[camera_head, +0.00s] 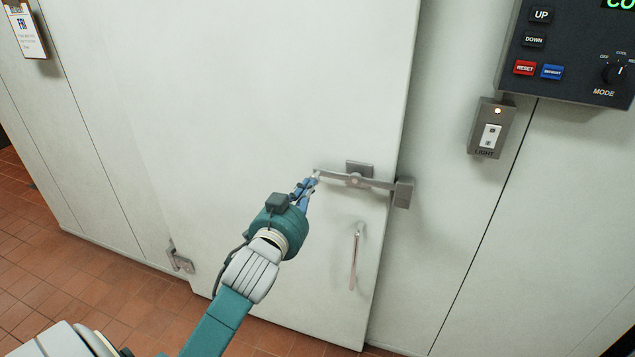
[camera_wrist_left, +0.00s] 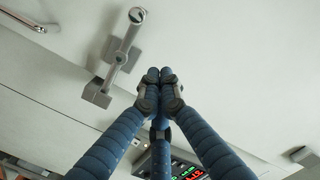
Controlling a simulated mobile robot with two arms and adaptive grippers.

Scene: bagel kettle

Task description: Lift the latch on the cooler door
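The cooler door (camera_head: 280,80) is a pale, closed-looking panel filling the middle of the head view. Its grey latch (camera_head: 374,181) is a bar lying roughly across the door's right edge, with a mount plate behind it and a keeper block (camera_head: 403,193) at its right end. My left gripper (camera_head: 315,179) is at the bar's free left end. In the left wrist view the blue fingers (camera_wrist_left: 159,76) are together and hold nothing visible, with the latch bar (camera_wrist_left: 127,42) beside them. Contact with the bar cannot be told. My right gripper is out of view.
A vertical pull handle (camera_head: 355,256) hangs below the latch. A light switch box (camera_head: 490,128) and a dark control panel (camera_head: 570,55) are on the wall to the right. A hinge-like bracket (camera_head: 180,260) is low at left. The tiled floor (camera_head: 40,260) shows at left.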

